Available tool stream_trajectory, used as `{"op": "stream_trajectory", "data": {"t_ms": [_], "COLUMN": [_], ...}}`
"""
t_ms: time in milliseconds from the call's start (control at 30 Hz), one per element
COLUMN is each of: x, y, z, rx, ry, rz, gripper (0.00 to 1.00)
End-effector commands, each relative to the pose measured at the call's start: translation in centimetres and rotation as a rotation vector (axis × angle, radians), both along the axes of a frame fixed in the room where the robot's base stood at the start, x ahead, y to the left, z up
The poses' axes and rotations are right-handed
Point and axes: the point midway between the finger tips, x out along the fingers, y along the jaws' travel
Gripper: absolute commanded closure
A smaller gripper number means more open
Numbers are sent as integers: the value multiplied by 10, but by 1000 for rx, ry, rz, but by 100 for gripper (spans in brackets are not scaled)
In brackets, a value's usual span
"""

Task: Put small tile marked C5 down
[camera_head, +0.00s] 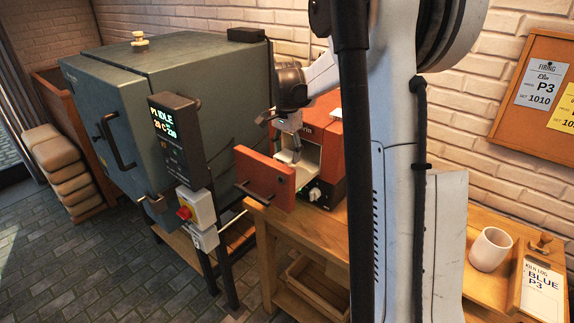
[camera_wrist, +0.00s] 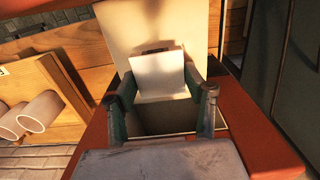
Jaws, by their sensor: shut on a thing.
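A small white tile (camera_wrist: 159,77) stands between the two fingers of my gripper (camera_wrist: 160,88) in the wrist view. My gripper is shut on it. No C5 mark is legible on the face I see. In the head view my gripper (camera_head: 292,143) points down at the open mouth of a small orange kiln (camera_head: 327,127), beside its pale inner chamber (camera_head: 308,154). I cannot make out the tile in the head view, nor tell whether it touches the chamber floor.
The small kiln's orange door (camera_head: 265,178) hangs open to the left. A large grey-green kiln (camera_head: 120,100) with a display (camera_head: 172,125) stands further left. A white cup (camera_head: 490,250) and a kiln log (camera_head: 541,291) are on the wooden bench at right.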

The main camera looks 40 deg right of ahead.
Motion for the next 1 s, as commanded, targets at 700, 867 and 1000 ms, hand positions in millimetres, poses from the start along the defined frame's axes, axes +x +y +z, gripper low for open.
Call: {"op": "stream_trajectory", "data": {"t_ms": [700, 867, 1000], "x": [0, 0, 0], "y": [0, 0, 0], "z": [-46, -48, -47], "rx": [0, 0, 0], "ry": [0, 0, 0], "rz": [0, 0, 0], "gripper": [82, 46, 34]}}
